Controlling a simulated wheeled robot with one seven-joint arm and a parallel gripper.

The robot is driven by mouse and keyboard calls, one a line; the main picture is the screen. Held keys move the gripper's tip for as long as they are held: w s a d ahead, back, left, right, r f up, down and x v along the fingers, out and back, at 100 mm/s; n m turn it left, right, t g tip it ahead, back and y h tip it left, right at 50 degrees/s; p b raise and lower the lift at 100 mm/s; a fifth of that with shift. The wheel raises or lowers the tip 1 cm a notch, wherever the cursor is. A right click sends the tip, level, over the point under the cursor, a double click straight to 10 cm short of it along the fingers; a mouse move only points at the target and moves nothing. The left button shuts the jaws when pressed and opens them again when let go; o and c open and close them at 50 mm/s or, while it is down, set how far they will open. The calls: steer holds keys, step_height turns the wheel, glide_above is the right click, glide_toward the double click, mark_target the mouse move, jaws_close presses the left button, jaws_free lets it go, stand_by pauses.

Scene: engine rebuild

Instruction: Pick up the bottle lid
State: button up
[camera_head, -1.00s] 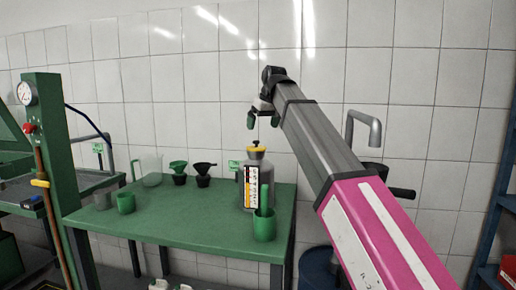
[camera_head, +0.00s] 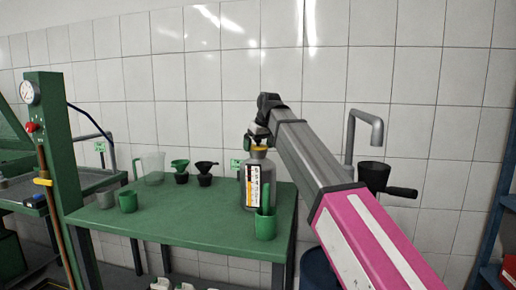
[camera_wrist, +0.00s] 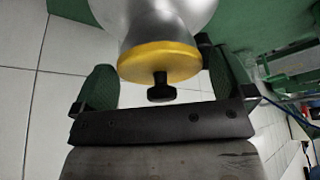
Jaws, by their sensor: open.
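The bottle (camera_head: 257,180) is grey with a printed label and stands upright on the green table. Its yellow lid (camera_wrist: 159,62) with a black knob (camera_wrist: 161,88) is on its neck, and the lid also shows in the head view (camera_head: 258,149). My gripper (camera_head: 261,141) is at the bottle's top. In the wrist view my gripper (camera_wrist: 158,82) is open, with one green finger pad on each side of the lid and knob. A gap shows between the left pad and the lid; the right pad is close to the lid's edge.
A green cup (camera_head: 265,226) stands right in front of the bottle. Funnels (camera_head: 204,172), a clear jug (camera_head: 151,168) and small cups (camera_head: 127,201) stand on the left of the green table (camera_head: 190,222). The table's middle is clear.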

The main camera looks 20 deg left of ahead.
steer(key=c, duration=0.8)
steer(key=shift+r, duration=0.45)
steer(key=r, duration=0.4)
steer(key=shift+s+a, duration=0.2)
steer(key=s+a+r, duration=0.6)
steer(key=s, duration=0.2)
steer(key=w+d+f, duration=0.1)
steer(key=w+d, duration=0.1)
steer(key=w+d+f, duration=0.1)
steer(key=w+d, duration=0.1)
steer(key=w, duration=0.1)
steer(key=w+d+f, duration=0.1)
steer(key=w+d, duration=0.1)
steer(key=w, duration=0.1)
steer(key=shift+w+d, duration=0.2)
steer(key=shift+f, duration=3.15)
